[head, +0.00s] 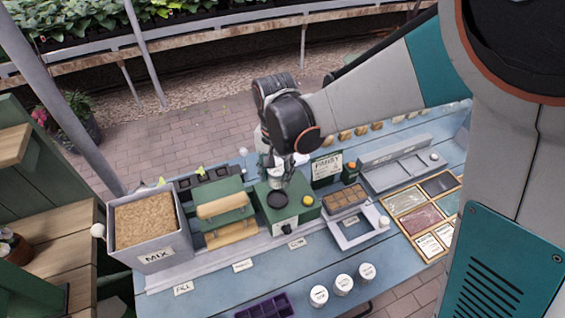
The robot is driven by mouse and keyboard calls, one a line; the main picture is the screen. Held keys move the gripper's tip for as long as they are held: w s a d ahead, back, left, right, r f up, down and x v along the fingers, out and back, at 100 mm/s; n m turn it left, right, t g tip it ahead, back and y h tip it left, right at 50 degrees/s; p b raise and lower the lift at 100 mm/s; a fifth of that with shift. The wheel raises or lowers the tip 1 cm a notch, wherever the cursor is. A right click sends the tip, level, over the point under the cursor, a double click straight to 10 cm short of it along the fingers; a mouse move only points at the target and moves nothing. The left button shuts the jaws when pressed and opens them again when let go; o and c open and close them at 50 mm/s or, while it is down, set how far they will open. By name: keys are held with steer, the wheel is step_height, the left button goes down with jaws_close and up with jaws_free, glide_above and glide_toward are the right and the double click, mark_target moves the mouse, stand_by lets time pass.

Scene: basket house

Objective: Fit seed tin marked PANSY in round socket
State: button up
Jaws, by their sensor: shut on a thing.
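My gripper (275,162) points down over the green station in the middle of the bench. It is shut on a small whitish tin (276,180), partly hidden by the fingers; its label cannot be read. A dark round socket (278,199) sits in the top of the green station (291,213), just below and in front of the tin. The tin looks upright; I cannot tell whether it touches the station. Three white-lidded tins (319,296), (343,285), (367,271) stand at the bench's front edge, their marks too small to read.
A MIX bin (153,257) of brown soil and a green unit with wooden rollers (226,207) stand left. A yellow button (307,200) is on the station. Right are a soil-block tray (344,198), a grey frame (358,235) and a wooden divided tray (422,213). A purple tray (264,306) lies in front.

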steer(key=shift+f+b, duration=2.6)
steer(key=shift+f, duration=1.1)
steer(key=shift+f+b, duration=0.6)
steer(key=shift+f, duration=0.1)
steer(key=o, duration=1.1)
steer(key=o, duration=0.5)
steer(key=shift+r, duration=0.15)
